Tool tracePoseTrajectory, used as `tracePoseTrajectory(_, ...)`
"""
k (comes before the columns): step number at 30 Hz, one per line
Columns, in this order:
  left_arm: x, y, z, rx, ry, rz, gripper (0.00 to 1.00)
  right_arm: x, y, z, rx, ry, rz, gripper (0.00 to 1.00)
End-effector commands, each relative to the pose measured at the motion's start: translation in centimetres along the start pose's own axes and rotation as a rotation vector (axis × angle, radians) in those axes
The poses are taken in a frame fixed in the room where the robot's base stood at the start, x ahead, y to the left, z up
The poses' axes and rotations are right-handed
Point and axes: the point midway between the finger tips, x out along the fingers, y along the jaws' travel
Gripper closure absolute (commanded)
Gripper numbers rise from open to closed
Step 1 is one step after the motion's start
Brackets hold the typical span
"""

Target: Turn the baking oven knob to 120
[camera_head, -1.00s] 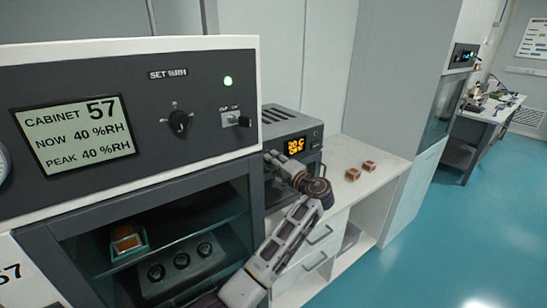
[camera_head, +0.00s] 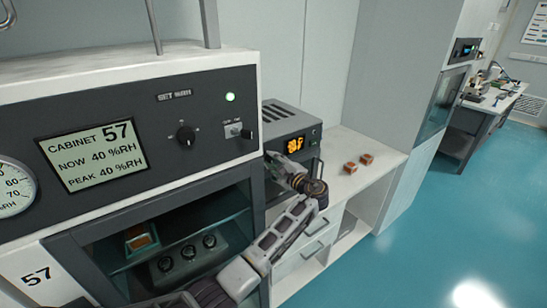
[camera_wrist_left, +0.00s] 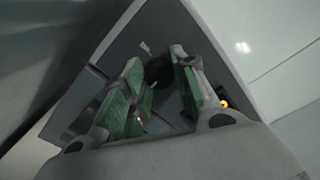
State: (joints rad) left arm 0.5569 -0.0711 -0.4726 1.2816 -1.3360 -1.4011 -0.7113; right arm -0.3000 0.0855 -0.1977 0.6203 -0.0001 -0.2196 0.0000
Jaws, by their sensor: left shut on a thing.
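The baking oven (camera_head: 286,116) is the small dark grey box behind the cabinet, with a lit orange display (camera_head: 295,146) too small to read surely. My left gripper (camera_head: 272,160) is at the oven's front, partly hidden by the cabinet corner and my wrist. In the left wrist view, the green-padded fingers of my left gripper (camera_wrist_left: 158,90) are on either side of the dark round oven knob (camera_wrist_left: 158,71) and shut on it. The knob's dial marks are hidden. An orange light (camera_wrist_left: 223,103) shows beside the right finger. My right gripper is in neither view.
The large humidity cabinet (camera_head: 150,130) stands close at left, with its own knob (camera_head: 186,135) and a lit green lamp. Two small orange-brown blocks (camera_head: 350,168) (camera_head: 367,159) lie on the white counter (camera_head: 375,145) right of the oven. Blue floor is open at right.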

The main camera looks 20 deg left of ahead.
Motion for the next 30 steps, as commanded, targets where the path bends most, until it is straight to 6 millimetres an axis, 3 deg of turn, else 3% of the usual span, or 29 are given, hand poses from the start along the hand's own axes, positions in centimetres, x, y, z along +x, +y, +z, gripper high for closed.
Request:
tracePoseTrajectory(13,-0.1,0.1,-0.1,0.344,0.002,0.002,0.95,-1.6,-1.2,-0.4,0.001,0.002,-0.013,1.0)
tracePoseTrajectory(30,-0.1,0.2,-0.1,0.631,0.004,0.001,0.95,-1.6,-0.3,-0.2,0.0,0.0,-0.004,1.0)
